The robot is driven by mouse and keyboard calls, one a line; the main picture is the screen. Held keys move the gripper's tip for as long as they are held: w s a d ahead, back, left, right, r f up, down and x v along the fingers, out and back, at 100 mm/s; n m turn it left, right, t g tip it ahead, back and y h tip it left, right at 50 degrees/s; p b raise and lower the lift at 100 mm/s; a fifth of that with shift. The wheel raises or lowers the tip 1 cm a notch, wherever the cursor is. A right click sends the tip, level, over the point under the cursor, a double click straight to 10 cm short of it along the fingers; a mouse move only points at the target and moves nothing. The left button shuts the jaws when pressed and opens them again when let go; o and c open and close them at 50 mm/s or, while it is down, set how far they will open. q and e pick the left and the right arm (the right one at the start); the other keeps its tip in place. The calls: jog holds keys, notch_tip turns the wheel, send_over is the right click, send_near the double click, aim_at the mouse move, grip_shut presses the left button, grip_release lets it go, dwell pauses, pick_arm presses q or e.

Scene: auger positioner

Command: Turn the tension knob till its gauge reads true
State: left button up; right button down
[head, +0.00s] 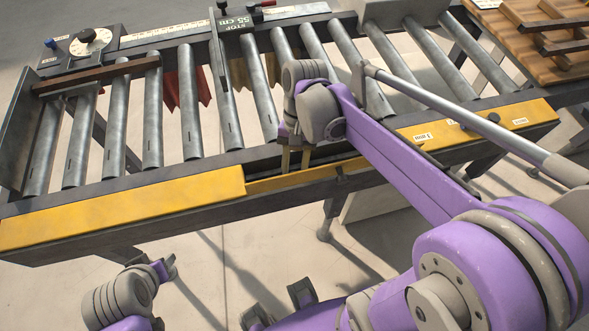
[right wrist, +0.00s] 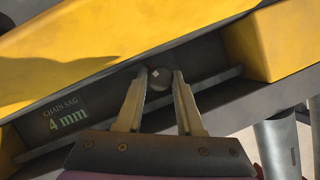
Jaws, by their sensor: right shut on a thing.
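The tension knob is a small dark round knob (right wrist: 160,79) with a pale mark, set in a dark recess between yellow guards. My right gripper (right wrist: 161,76) is shut on it, one finger on each side. In the head view the right gripper (head: 295,162) reaches down at the conveyor's near rail, and its arm hides part of the rail. The gauge (right wrist: 68,120), left of the knob in the right wrist view, reads CHAIN SAG 4 mm.
The roller conveyor (head: 122,173) has a yellow near guard (head: 120,212). A stop plate marked 55 cm (head: 235,22) and a dial (head: 88,40) stand along the far side. A wooden pallet (head: 530,45) lies at the upper right. Open floor lies in front.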

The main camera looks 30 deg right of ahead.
jog(key=shift+w+a+n+g+h, duration=0.1)
jog(key=shift+n+g+h, duration=0.25)
jog(key=shift+n, duration=0.95)
jog(key=shift+n+g+h, duration=0.15)
jog(key=shift+n+h, duration=0.4)
jog(key=shift+n, duration=0.75)
jog(key=c, duration=0.8)
grip_release()
jog(key=shift+r, duration=0.15)
jog(key=v, duration=1)
jog(key=shift+w+r, duration=0.15)
jog(key=shift+r, duration=0.15)
